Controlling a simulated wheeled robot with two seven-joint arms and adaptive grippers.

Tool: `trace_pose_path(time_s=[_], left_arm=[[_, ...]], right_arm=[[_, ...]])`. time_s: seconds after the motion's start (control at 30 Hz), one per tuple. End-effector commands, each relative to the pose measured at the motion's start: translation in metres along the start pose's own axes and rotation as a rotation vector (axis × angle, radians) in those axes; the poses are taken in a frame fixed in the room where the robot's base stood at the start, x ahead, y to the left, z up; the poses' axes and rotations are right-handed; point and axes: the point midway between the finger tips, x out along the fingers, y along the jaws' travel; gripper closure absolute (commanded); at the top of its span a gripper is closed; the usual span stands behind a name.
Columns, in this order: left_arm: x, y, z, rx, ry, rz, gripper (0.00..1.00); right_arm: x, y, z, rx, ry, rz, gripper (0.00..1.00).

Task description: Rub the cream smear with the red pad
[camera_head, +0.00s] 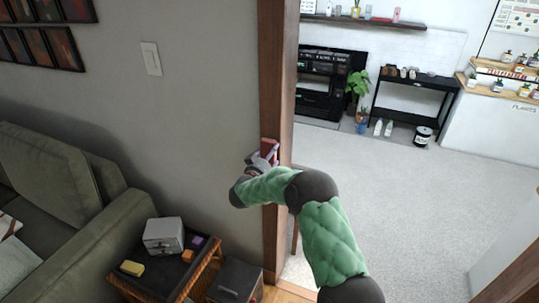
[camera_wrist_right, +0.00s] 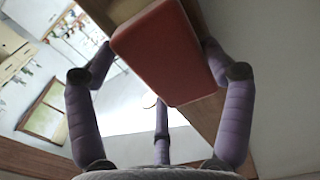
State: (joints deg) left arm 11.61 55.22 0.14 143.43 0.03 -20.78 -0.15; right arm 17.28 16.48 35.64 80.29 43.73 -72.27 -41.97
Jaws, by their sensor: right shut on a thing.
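My right gripper (camera_head: 264,160) is shut on the red pad (camera_head: 269,149), at the brown wooden door frame (camera_head: 276,75) by the grey wall. The right wrist view shows the red pad (camera_wrist_right: 166,50) between the purple fingers of the gripper (camera_wrist_right: 158,70), with the brown wood behind it. I cannot tell whether the pad touches the wood. I cannot make out the cream smear in either view; the pad and gripper hide part of the frame. My left gripper is not in view.
A side table with a dark tray (camera_head: 152,280) stands at lower left, holding a grey box (camera_head: 163,236), a yellow block (camera_head: 132,268), and small orange and purple blocks. A green sofa (camera_head: 60,190) is left of it. A doorway with open floor (camera_head: 420,200) lies to the right.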

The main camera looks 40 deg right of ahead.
Motion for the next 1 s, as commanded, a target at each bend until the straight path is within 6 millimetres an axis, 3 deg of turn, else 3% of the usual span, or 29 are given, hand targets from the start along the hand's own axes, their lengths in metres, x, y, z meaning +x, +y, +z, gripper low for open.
trace_pose_path(time_s=[0.3,0.57,1.0], left_arm=[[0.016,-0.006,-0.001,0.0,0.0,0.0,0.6],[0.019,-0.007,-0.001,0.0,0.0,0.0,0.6],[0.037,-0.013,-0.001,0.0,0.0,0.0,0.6]], right_arm=[[0.002,0.0,0.027,0.0,-0.001,0.001,0.45],[0.003,0.001,0.034,0.0,-0.002,0.001,0.45],[0.001,0.001,0.066,-0.001,-0.003,0.002,0.45]])
